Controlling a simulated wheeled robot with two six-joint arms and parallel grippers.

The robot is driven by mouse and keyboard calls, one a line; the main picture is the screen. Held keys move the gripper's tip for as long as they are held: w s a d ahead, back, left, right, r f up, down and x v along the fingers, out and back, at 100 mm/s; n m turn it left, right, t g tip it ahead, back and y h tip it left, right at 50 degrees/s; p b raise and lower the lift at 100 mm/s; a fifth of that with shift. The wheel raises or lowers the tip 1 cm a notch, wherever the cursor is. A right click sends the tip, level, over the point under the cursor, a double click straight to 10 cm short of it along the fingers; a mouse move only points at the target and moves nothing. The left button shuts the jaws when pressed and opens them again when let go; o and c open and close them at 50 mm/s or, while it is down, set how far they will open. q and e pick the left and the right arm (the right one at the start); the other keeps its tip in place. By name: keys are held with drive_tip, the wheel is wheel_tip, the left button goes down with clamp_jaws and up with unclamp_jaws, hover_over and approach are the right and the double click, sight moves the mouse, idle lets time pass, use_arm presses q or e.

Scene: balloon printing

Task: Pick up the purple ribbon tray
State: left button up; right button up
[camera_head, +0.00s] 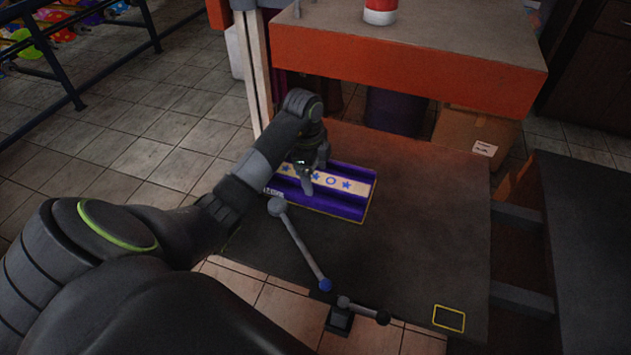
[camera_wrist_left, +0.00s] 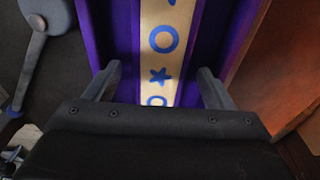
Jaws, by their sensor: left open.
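The purple ribbon tray (camera_head: 345,202) lies on the dark table, with a cream ribbon (camera_head: 360,187) marked with blue stars and circles along its middle. My left gripper (camera_head: 312,180) is over the tray's left half and hides part of it. In the left wrist view the tray (camera_wrist_left: 213,50) runs away from me between the two open fingers of the left gripper (camera_wrist_left: 158,85). The fingers stand on either side of the ribbon; I cannot tell whether they touch the tray. My right gripper is not in view.
A grey lever with a blue end (camera_head: 305,250) stands just in front of the tray. An orange-red shelf (camera_head: 410,70) overhangs the table behind it. A cardboard box (camera_head: 475,135) sits at the back right. The table right of the tray is clear.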

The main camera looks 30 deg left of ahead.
use_arm(q)
drive_tip(key=c, duration=1.3)
drive_tip(key=shift+o, duration=0.2)
drive_tip(key=shift+r, duration=0.2)
